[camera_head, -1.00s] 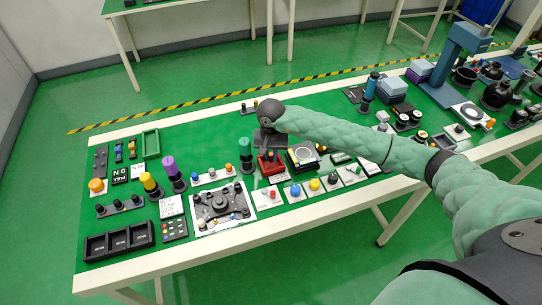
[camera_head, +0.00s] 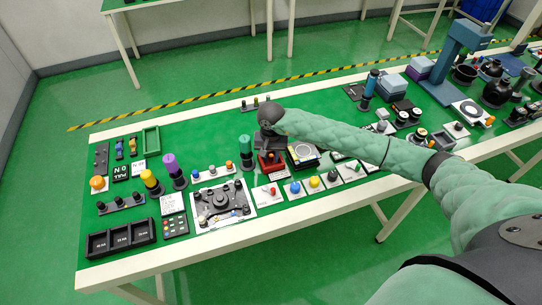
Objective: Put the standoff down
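My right arm reaches in from the right across the green workbench (camera_head: 290,215). Its gripper (camera_head: 268,148) points down over a small red tray (camera_head: 271,168), beside a dark green cylinder (camera_head: 246,146). The wrist and the small size hide the fingertips, so I cannot tell whether they are open or hold something. I cannot make out a standoff for certain; if one is at the gripper, it is hidden or too small to see. My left gripper is not in view.
A black-and-white device (camera_head: 302,155) stands close right of the red tray. Coloured knobs on white plates (camera_head: 295,189) line the front. A fixture plate (camera_head: 222,205) lies to the front left. Bare green surface lies at the back left.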

